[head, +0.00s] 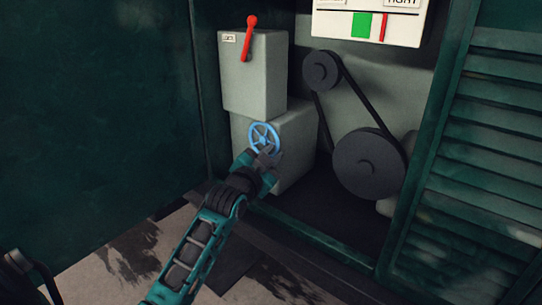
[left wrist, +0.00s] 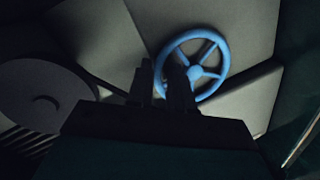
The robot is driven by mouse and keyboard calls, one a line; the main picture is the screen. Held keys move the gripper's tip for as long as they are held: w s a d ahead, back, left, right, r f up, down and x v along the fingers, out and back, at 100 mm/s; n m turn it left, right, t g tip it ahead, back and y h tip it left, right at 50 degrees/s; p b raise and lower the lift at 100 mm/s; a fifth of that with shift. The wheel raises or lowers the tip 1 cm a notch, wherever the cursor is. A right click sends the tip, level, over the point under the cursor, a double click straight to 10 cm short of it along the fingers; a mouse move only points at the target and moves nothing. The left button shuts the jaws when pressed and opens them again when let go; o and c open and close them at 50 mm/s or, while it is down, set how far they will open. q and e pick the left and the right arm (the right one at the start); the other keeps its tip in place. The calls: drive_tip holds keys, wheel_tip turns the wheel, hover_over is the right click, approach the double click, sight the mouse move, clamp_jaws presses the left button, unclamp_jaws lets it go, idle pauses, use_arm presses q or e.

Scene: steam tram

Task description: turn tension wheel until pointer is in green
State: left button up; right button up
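The blue spoked tension wheel (head: 264,137) is on the front of a lower grey box. My left gripper (head: 267,157) is at the wheel's lower right rim in the head view. In the left wrist view, the two dark fingers (left wrist: 162,82) overlap the left rim of the wheel (left wrist: 208,73), with blue rim showing in the narrow gap between them. Whether they press on the rim cannot be told. The white gauge (head: 403,29) has a green band (head: 362,25); its red pointer (head: 383,27) stands just right of the band, toward TIGHT. My right gripper is out of view.
A red lever (head: 247,38) is on the upper grey box (head: 254,80) above the wheel. A black belt joins a small pulley (head: 322,71) and a large pulley (head: 368,163) to the right. Green panels and a slatted door (head: 485,150) flank the opening; a sill (head: 315,245) runs below.

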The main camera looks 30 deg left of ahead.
use_arm(q)
clamp_jaws()
drive_tip(key=shift+d+r+n, duration=0.1)
drive_tip(key=shift+r+n, duration=0.15)
drive_tip(key=shift+n, duration=0.25)
drive_tip(key=shift+d+r+n+g, duration=0.15)
drive_tip(key=shift+r+n+g, duration=0.3)
drive_tip(key=shift+n, duration=0.65)
drive_tip(key=shift+r+n+h, duration=0.4)
drive_tip(key=shift+r+n, duration=0.2)
drive_tip(key=shift+n, duration=0.5)
unclamp_jaws()
